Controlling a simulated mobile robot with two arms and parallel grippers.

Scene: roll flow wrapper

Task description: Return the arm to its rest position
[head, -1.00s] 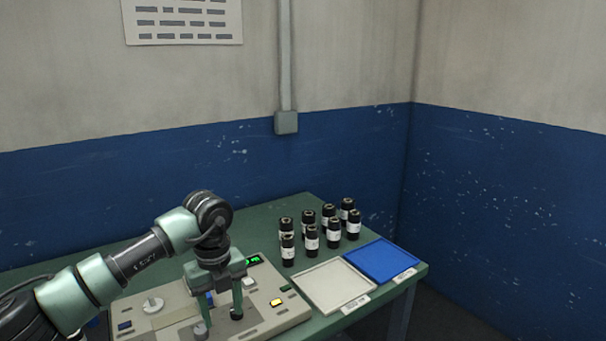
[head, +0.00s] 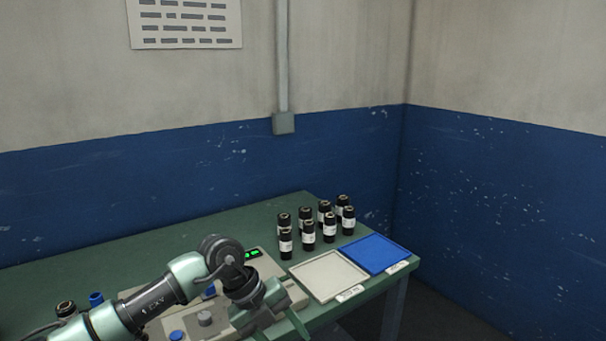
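My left arm (head: 160,297) comes in from the lower left over the grey machine panel on the green table. My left gripper (head: 280,326) hangs tilted over the panel's front right edge, near the bottom of the picture. Its two green fingers look spread, with nothing seen between them; the tips are partly cut off or hidden. The grey machine panel (head: 297,294) has a green lit display (head: 253,253), a grey knob (head: 205,319) and a blue knob (head: 177,336). The arm hides much of the panel. My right gripper is not in view.
Several black bottles with white labels (head: 308,236) stand upright at the table's (head: 230,223) back right. A whitish tray (head: 328,275) and a blue tray (head: 375,255) lie in front of them. A dark-capped item (head: 66,309) and a blue piece (head: 96,299) are at left.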

